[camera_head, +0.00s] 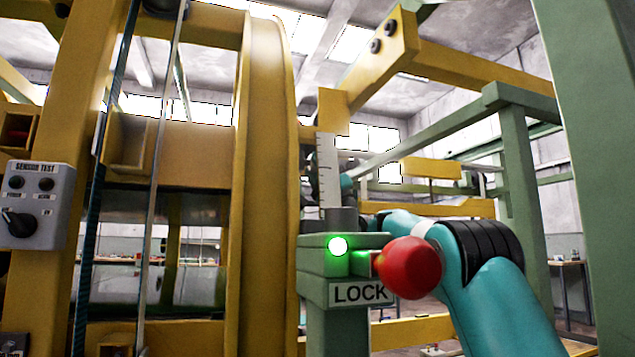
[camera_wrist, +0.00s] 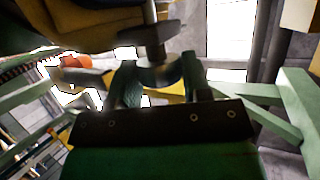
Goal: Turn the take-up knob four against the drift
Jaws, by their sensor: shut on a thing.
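In the wrist view my gripper (camera_wrist: 160,76) has its two dark fingers on either side of a grey stem with a round collar (camera_wrist: 153,50), which looks like the take-up knob. The fingers are shut on it, though their contact is partly hard to see. In the head view my teal arm comes up from the lower right, and my gripper is hidden behind the post and the red ball. A pale ruled scale (camera_head: 328,170) stands upright on a grey round base (camera_head: 335,218) above the green post.
A red ball handle (camera_head: 410,268) sits by the LOCK label (camera_head: 360,293), close in front of my arm. A green lamp (camera_head: 338,246) is lit on the post. A grey SENSOR TEST box (camera_head: 38,205) is at left. Yellow and green beams surround the arm.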

